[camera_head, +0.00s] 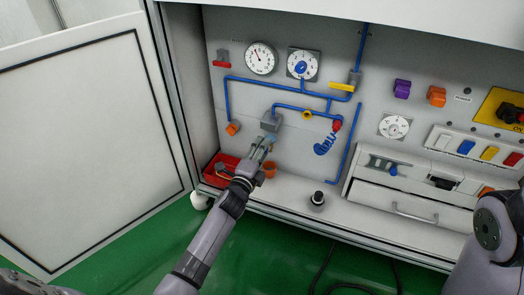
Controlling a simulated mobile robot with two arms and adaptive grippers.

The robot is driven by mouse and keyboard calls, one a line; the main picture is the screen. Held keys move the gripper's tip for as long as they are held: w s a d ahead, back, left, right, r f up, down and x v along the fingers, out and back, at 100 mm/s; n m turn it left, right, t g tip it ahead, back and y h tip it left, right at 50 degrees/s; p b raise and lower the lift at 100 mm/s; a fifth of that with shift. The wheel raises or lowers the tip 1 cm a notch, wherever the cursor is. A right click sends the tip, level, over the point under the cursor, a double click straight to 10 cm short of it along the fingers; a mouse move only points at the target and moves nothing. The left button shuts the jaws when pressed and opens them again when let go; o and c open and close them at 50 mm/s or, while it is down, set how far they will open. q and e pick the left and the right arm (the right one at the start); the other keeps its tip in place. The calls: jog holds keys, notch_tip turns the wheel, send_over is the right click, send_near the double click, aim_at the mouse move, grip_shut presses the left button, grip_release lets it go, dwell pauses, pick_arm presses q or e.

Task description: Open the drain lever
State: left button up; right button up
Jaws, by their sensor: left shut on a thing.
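My left gripper (265,143) reaches up from the bottom to the lower panel. It is shut on a small blue handle (271,138) just below a grey block (271,121) on the blue piping; the fingers partly hide the handle. I cannot read a label that says which lever is the drain lever. A red lever (221,64) is at the upper left of the panel, and a yellow lever (342,86) is on the pipe at upper middle. My right arm shows at the lower right, but its gripper is out of view.
A red tray (220,166) and an orange cup (269,170) are near my left gripper. A black knob (317,198) stands on the ledge. An open white door (90,145) bounds the left.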

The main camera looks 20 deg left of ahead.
pick_arm(q)
jog(key=o, duration=1.1)
jog(key=shift+o, duration=0.2)
jog(key=s, duration=1.2)
jog(key=shift+a, duration=0.25)
